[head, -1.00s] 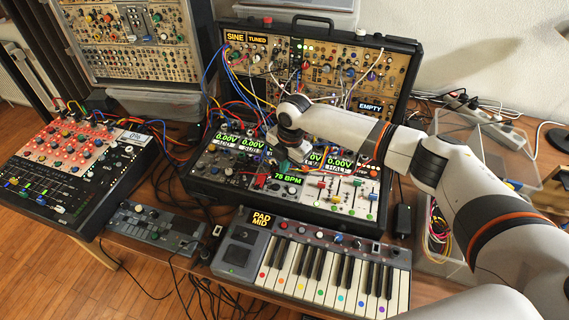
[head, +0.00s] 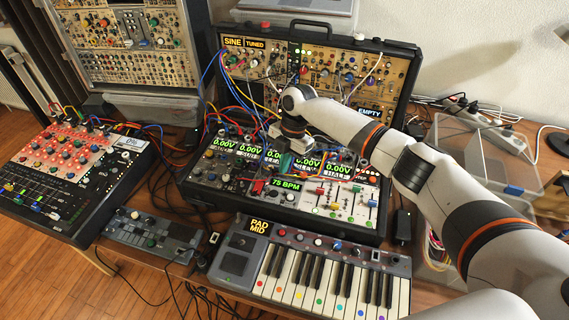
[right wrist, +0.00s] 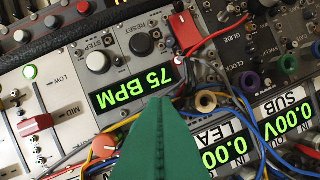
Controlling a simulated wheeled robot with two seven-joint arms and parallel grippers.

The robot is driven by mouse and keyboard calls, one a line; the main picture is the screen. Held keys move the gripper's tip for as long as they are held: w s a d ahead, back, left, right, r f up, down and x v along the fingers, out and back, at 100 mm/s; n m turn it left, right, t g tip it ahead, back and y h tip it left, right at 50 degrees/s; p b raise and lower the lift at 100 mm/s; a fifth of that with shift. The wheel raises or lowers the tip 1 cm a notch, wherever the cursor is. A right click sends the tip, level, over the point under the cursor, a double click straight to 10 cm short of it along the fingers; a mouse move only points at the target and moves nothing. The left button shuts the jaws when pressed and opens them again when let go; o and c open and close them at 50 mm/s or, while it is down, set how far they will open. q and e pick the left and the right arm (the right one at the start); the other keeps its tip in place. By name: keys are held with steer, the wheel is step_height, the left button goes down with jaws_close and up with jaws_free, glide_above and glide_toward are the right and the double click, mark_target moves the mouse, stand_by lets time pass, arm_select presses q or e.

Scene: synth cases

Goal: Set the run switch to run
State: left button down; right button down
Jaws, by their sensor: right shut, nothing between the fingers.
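A red switch lever (right wrist: 187,30) stands on the module with the 75 BPM display (right wrist: 133,88); I take it as the run switch, but read no label. It shows small and red in the head view (head: 258,186), left of the display (head: 285,185). I cannot tell its position. My right gripper (head: 285,163) hangs above the synth case (head: 310,222), just behind the display in the head view. Its green fingers (right wrist: 158,104) are shut and empty, apart from the lever, and cover part of the panel in the wrist view. My left gripper is out of view.
Patch cables (head: 232,92) cross the case close to my right gripper. STEP and RESET buttons (right wrist: 142,43) and a fader with a red cap (right wrist: 36,123) are nearby. A keyboard (head: 320,270) lies in front, a mixer (head: 75,180) at left.

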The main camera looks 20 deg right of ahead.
steer(key=shift+r+p, duration=0.45)
steer(key=shift+r, duration=0.25)
steer(key=b+v, duration=0.1)
steer(key=v, duration=1.1)
steer(key=shift+b, duration=0.35)
